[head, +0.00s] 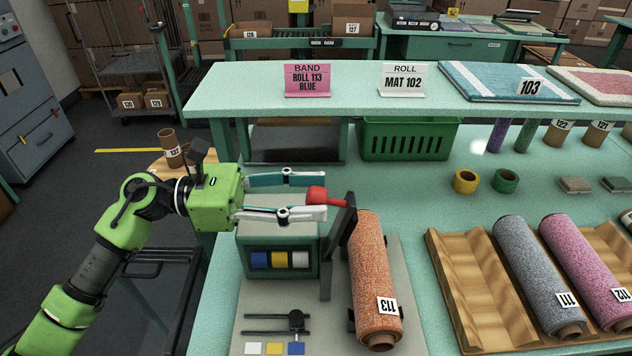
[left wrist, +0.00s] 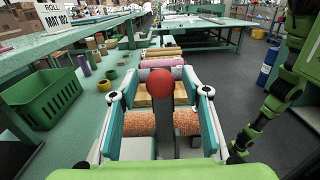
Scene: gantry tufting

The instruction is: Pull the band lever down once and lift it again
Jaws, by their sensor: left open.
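The band lever (head: 340,235) is a dark upright arm beside the orange roll 113 (head: 370,270). A red knob (head: 316,196) sticks out to the left from its top. My left gripper (head: 322,194) is open, its two fingers on either side of the knob, with no clear grip on it. In the left wrist view the red knob (left wrist: 160,82) stands between the spread fingers, with gaps to both sides. The lever's dark arm shows below the knob there. A green arm shows at the right of that view, but no right gripper can be made out.
A teal box with coloured swatches (head: 270,240) stands under the gripper. A pink sign (head: 307,80) reads BAND, ROLL 113, BLUE. A green basket (head: 408,139) stands behind. A wooden rack (head: 455,290) with grey and pink rolls lies at the right.

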